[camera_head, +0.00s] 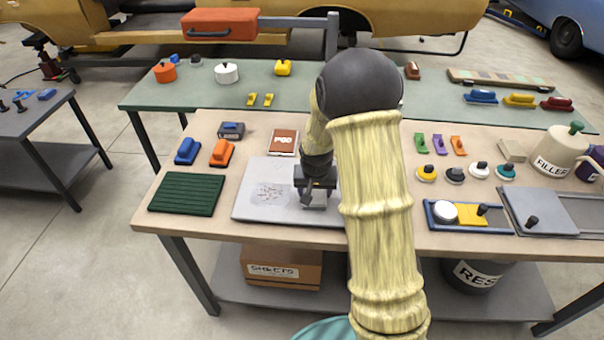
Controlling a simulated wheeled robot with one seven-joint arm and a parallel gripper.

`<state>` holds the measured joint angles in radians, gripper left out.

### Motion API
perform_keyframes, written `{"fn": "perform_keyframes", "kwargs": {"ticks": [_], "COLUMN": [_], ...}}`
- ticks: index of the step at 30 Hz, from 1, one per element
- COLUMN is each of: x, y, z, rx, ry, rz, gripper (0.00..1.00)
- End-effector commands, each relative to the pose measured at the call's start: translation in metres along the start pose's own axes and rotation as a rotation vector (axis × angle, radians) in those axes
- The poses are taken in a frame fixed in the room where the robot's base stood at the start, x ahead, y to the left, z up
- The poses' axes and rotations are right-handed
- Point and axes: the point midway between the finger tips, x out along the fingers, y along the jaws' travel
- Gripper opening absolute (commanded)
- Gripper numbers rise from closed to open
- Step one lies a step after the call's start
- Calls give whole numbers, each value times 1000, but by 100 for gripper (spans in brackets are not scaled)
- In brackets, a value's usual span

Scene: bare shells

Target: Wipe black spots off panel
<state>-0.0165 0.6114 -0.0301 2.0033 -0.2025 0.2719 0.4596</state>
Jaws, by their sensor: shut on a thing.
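The light grey panel (252,210) lies flat on the near table. Thin dark marks (271,194) show in a patch left of the panel's middle. My gripper (318,187) points down over the panel's right part, right of the marks. It is shut on a small grey pad (315,203), which is at or just above the panel's surface; contact is hard to tell. My arm hides the panel's right edge and part of the table behind it.
A ridged green mat (187,194) lies left of the panel. Blue (187,151) and orange (222,153) blocks and a "PAD" box (284,142) stand behind it. A blue tray (432,218) and grey plate (540,212) lie right. A green table (200,95) stands behind.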

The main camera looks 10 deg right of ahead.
Motion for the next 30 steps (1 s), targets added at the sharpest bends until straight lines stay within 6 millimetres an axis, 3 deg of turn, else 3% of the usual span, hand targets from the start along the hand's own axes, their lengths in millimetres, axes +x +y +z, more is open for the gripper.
{"fn": "perform_keyframes", "kwargs": {"ticks": [8, 10, 12, 30], "x": [0, -8, -28, -76], "y": [-14, -13, -13, -12], "z": [2, 0, -6, -19], "rx": [15, 18, 20, 19], "ry": [0, -1, 4, 1], "rz": [5, 6, 4, 5], "gripper": [36, 36, 36, 36]}}
